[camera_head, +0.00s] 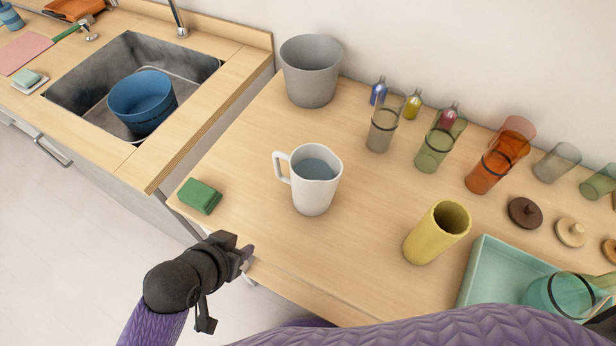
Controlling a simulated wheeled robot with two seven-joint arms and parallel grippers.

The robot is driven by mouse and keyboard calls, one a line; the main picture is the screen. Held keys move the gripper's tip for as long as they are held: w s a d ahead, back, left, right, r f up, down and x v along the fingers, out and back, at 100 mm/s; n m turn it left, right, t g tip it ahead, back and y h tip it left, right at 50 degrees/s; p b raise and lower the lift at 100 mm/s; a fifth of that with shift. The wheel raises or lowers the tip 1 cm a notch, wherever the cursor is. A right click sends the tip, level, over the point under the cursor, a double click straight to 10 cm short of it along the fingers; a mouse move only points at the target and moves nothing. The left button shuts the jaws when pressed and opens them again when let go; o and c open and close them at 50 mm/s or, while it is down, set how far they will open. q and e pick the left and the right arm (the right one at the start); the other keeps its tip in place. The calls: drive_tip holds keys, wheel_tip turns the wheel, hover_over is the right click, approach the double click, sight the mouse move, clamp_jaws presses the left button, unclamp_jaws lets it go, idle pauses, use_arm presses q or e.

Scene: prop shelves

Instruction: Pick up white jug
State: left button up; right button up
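The white jug (315,184) stands upright on the wooden counter, left of the middle of the view. Its handle points left, and a grey-blue surface shows inside it. My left gripper (243,258) is at the counter's front edge, below and left of the jug and apart from it. Its fingers are small and seen at an angle, so I cannot tell whether they are open or shut. The purple arm along the bottom is mine. At the lower right edge a dark part is cut off, and I cannot make out my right gripper.
A green sponge (199,196) lies left of the jug. A grey bucket (311,72) stands behind it. A yellow cup (437,233) and a mint tray (486,262) are to the right, with several glasses behind. A sink (72,82) holding a blue tub (142,101) is at left.

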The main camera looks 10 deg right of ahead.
sight(274, 163)
use_arm(q)
drive_tip(key=w+d+r+m+t+h, duration=0.2)
drive_tip(key=w+r+m+t+h, duration=0.15)
drive_tip(key=w+r+h, duration=0.45)
drive_tip(key=shift+g+y, duration=0.35)
drive_tip(key=shift+y, duration=0.55)
drive_tip(key=b+x, duration=0.1)
drive_tip(key=x, duration=0.2)
drive_tip(key=b+x, duration=0.1)
drive_tip(key=x, duration=0.3)
drive_tip(key=a+f+b+x, duration=0.1)
drive_tip(key=x, duration=0.2)
drive_tip(key=shift+w+d+f, duration=0.15)
drive_tip(key=shift+w+d, duration=0.05)
drive_tip(key=shift+w, duration=0.05)
drive_tip(key=shift+w+d, duration=0.15)
drive_tip(key=shift+d, duration=0.05)
clamp_jaws()
